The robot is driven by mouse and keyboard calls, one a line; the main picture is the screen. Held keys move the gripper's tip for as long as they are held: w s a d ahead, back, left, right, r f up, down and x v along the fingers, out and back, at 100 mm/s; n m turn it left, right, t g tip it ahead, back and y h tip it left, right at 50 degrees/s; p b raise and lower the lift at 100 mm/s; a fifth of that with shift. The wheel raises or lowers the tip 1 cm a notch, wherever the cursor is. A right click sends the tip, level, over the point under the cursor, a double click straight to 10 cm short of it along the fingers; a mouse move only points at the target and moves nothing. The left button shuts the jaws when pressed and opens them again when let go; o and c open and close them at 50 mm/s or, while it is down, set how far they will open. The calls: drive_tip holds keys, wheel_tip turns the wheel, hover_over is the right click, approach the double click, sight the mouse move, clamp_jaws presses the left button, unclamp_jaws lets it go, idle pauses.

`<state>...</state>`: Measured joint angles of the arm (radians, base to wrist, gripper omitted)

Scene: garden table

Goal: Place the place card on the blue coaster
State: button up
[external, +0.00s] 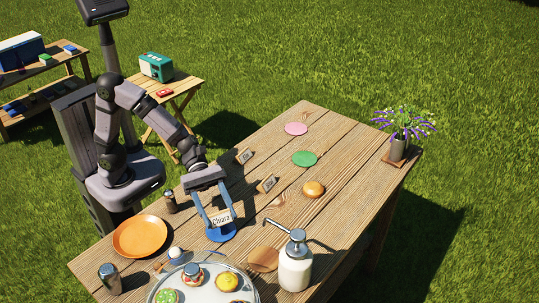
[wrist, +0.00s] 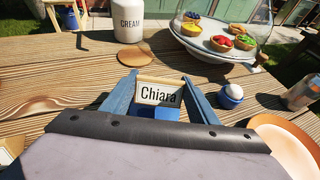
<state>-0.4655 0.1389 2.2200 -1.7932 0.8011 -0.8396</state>
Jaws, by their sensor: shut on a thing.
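The place card (external: 221,218) is a small white card reading "Chiara" with a wooden edge. It also shows in the wrist view (wrist: 159,95), upright between the fingers. My gripper (external: 217,217) is shut on it. The blue coaster (external: 222,234) lies on the table directly below the card. In the wrist view a blue patch of it (wrist: 158,112) shows under the card. I cannot tell whether the card's lower edge touches the coaster.
A cream dispenser (external: 295,262), a tray of tarts (external: 200,290), an orange plate (external: 140,236) and an egg cup (wrist: 231,95) stand nearby.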

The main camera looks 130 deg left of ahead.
sight(220, 228)
drive_tip(key=shift+f+b, duration=0.55)
drive_tip(key=shift+f, duration=1.3)
drive_tip(key=shift+f, duration=0.2)
drive_tip(key=o, duration=1)
drive_tip(key=shift+o, duration=0.2)
drive_tip(key=shift+r, duration=0.15)
drive_tip(key=shift+r, duration=0.2)
drive_tip(key=p+v, duration=0.1)
drive_tip(key=v, duration=1.1)
drive_tip(key=shift+p, duration=0.3)
drive_tip(key=shift+d, duration=0.1)
